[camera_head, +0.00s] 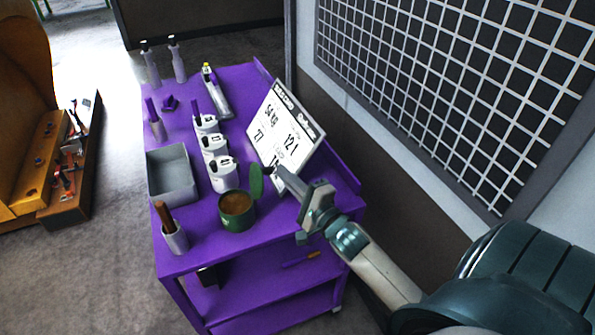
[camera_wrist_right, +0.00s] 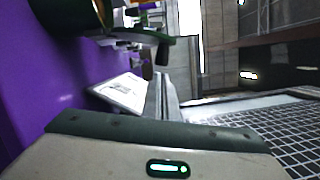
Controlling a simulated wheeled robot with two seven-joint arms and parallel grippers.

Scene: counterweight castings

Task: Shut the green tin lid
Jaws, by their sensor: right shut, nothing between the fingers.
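The green tin (camera_head: 236,211) stands on the purple cart top near its front edge, with brownish contents showing inside. Its green lid (camera_head: 256,181) stands up, open, at the tin's right rear rim. My right gripper (camera_head: 282,176) is shut and empty, just right of the lid, with a small gap seeming to lie between them. In the right wrist view the shut fingers (camera_wrist_right: 164,98) point forward. The dark green lid (camera_wrist_right: 140,35) is above them and part of the tin (camera_wrist_right: 65,12) shows at the top left. My left gripper is not in view.
A white sign board (camera_head: 284,125) leans behind my right gripper. Several white canisters (camera_head: 222,173) stand in a row behind the tin. A grey bin (camera_head: 172,176) and a cup of tools (camera_head: 174,238) are to the left. A wire grid (camera_head: 470,90) is on the right wall.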

